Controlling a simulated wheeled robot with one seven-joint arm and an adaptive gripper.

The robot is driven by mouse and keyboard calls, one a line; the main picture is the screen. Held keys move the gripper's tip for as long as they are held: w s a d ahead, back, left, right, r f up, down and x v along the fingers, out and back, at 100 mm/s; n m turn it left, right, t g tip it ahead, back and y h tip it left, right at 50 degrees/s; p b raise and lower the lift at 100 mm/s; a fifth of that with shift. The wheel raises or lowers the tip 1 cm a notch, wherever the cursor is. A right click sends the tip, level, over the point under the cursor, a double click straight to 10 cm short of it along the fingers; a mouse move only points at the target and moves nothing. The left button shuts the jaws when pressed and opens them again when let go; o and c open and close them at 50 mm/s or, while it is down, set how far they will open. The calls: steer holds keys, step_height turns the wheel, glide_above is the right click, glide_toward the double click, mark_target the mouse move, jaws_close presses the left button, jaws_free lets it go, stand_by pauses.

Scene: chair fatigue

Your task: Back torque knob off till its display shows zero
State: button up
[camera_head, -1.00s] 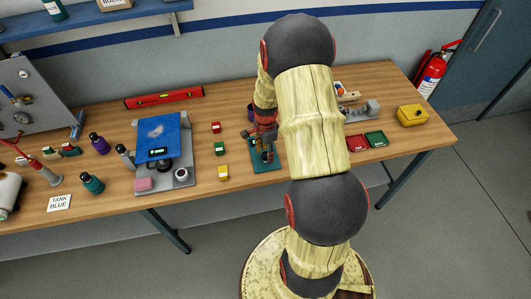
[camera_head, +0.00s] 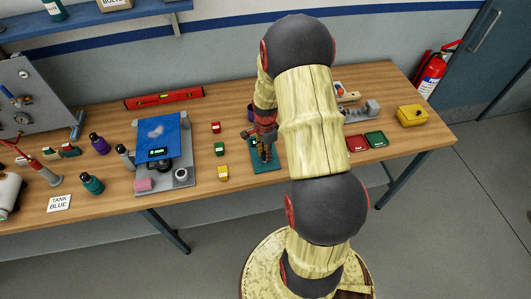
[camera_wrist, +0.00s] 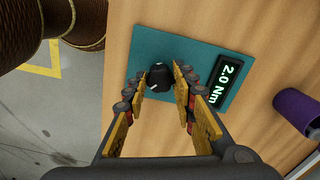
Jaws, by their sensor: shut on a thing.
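The torque knob (camera_wrist: 157,84) is black with a white mark, and stands on a teal plate (camera_wrist: 158,43) in the wrist view. The display (camera_wrist: 222,82) beside it reads 2.0 Nm. My gripper (camera_wrist: 161,73) points down at the plate and is shut on the knob, one finger on each side. In the head view my gripper (camera_head: 265,152) is over the same plate (camera_head: 270,167) near the middle of the bench and hides the knob there.
A purple cup (camera_wrist: 296,111) stands on the wooden bench (camera_head: 320,95) beside the plate. Small red (camera_head: 215,127), green (camera_head: 219,148) and yellow (camera_head: 223,173) blocks lie left of the plate. Red (camera_head: 357,143) and green (camera_head: 376,139) trays lie to the right.

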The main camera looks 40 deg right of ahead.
steer(key=shift+n, duration=0.3)
steer(key=shift+c, duration=0.4)
steer(key=n, duration=0.3)
steer(key=shift+n, duration=0.4)
steer(key=n, duration=0.5)
steer(key=shift+n, duration=0.3)
steer(key=n, duration=0.9)
steer(key=shift+n, duration=0.5)
steer(key=o, duration=1.2)
steer(key=shift+c, duration=0.2)
